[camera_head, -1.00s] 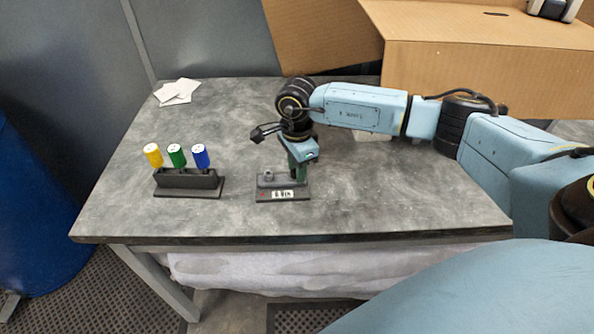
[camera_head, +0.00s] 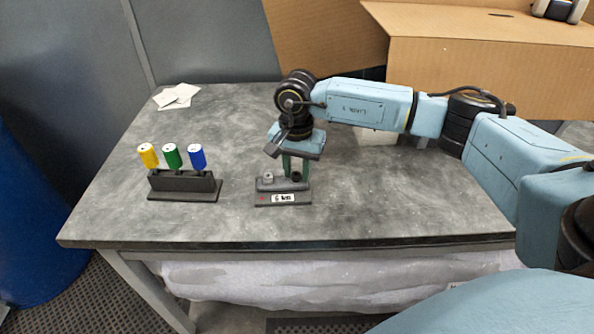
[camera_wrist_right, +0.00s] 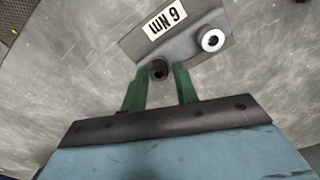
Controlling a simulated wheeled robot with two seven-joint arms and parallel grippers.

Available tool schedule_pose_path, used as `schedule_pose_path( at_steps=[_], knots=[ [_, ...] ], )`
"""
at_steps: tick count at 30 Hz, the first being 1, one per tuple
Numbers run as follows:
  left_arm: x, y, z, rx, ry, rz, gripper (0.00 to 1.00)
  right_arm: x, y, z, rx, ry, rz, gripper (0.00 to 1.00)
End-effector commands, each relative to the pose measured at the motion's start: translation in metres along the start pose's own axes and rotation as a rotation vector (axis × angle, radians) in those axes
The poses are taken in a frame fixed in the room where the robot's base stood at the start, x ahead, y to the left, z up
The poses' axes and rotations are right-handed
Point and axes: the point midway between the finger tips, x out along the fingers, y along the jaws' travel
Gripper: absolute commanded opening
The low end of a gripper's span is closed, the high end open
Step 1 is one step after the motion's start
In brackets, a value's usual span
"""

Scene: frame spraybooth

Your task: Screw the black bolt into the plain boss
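The block (camera_head: 266,199) with a "6 Nm" label stands on the table; it also shows in the wrist view (camera_wrist_right: 190,45). Its left boss (camera_head: 268,177) is light metal with an open hole, seen as a pale ring in the wrist view (camera_wrist_right: 212,40). A red mark lies below it on the block's front. The black bolt (camera_wrist_right: 158,70) stands at the other boss, its dark head facing up; how deep it sits is hidden. My right gripper (camera_wrist_right: 162,70) points down with its green fingers either side of the bolt head, apart from it. My left gripper is out of view.
A dark rack (camera_head: 185,185) holds yellow (camera_head: 148,155), green (camera_head: 172,156) and blue (camera_head: 197,156) handled tools to the left. White papers (camera_head: 176,96) lie at the back left. A cardboard box (camera_head: 480,75) stands behind my right arm. The table between rack and block is clear.

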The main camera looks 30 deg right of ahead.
Motion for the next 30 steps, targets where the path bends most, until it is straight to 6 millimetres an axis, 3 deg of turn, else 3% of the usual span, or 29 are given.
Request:
schedule_pose_path(
  at_steps=[3, 9, 14, 22, 30],
  knots=[
    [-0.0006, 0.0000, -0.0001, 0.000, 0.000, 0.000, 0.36, -0.0006, 0.0000, -0.0001, 0.002, 0.000, 0.000, 0.27],
    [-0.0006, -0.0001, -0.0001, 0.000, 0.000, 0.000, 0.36, -0.0005, -0.0001, 0.0000, 0.003, 0.000, 0.000, 0.01],
    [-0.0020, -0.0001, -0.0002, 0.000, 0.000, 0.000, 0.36, -0.0008, 0.0002, 0.0002, 0.068, -0.001, -0.001, 0.01],
    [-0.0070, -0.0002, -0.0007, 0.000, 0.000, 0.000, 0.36, -0.0006, 0.0018, 0.0009, 0.366, -0.002, 0.000, 0.01],
    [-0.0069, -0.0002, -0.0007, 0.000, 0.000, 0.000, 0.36, -0.0001, 0.0019, 0.0008, 0.406, -0.001, -0.001, 0.01]
  ],
)
